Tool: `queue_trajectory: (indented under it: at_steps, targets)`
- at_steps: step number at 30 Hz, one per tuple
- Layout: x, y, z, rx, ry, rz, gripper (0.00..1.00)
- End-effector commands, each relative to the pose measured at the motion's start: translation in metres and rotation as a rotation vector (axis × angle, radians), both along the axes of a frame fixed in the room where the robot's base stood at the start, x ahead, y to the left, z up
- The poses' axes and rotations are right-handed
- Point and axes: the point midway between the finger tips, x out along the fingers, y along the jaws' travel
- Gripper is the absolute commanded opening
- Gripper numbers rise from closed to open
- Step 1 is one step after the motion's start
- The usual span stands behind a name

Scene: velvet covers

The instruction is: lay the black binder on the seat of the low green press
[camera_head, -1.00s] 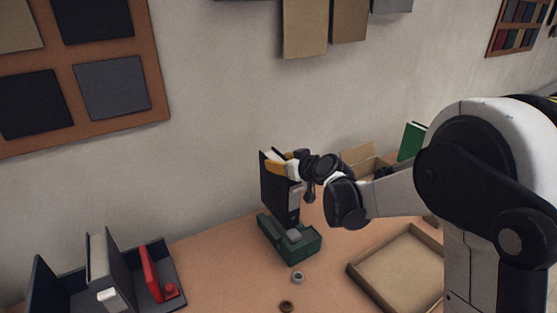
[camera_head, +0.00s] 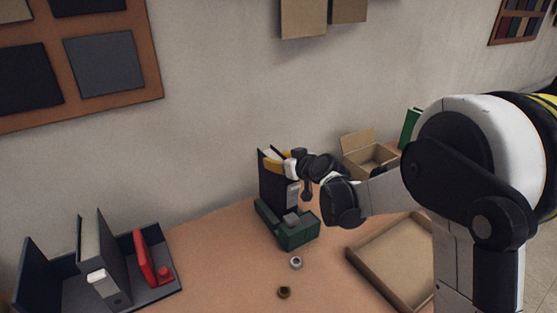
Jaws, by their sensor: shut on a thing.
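The black binder (camera_head: 267,188) stands upright at the low green press (camera_head: 292,238), near the wall in the middle of the view. Its lower edge meets the back part of the press in the picture; I cannot tell whether it touches the seat. The grey block of the press (camera_head: 292,219) shows in front of the binder. My gripper (camera_head: 284,165) is shut on the black binder at its upper right side. Yellow and white parts show at the binder's top, and the fingertips are partly hidden there.
A dark tray (camera_head: 170,292) at the left holds a grey binder (camera_head: 92,255) and a red item (camera_head: 146,258). A shallow tan tray (camera_head: 375,281) and an open cardboard box (camera_head: 366,164) are at the right. Two small rings (camera_head: 296,263) (camera_head: 284,292) lie in front of the press.

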Motion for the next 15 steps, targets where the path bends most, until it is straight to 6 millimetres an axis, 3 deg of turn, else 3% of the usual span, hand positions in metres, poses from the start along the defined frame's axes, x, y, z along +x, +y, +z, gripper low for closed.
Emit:
queue_trajectory:
  at_steps: [4, 5, 7, 15]
  targets:
    - [0.0000, 0.0001, 0.0007, 0.001, -0.001, 0.000, 0.04]
    - [0.0000, 0.0001, 0.0007, 0.001, -0.001, 0.000, 0.48]
    - [0.0000, 0.0001, 0.0007, 0.000, 0.000, 0.000, 0.69]
    - [-0.0002, 0.0001, 0.0000, -0.001, 0.001, 0.001, 0.69]
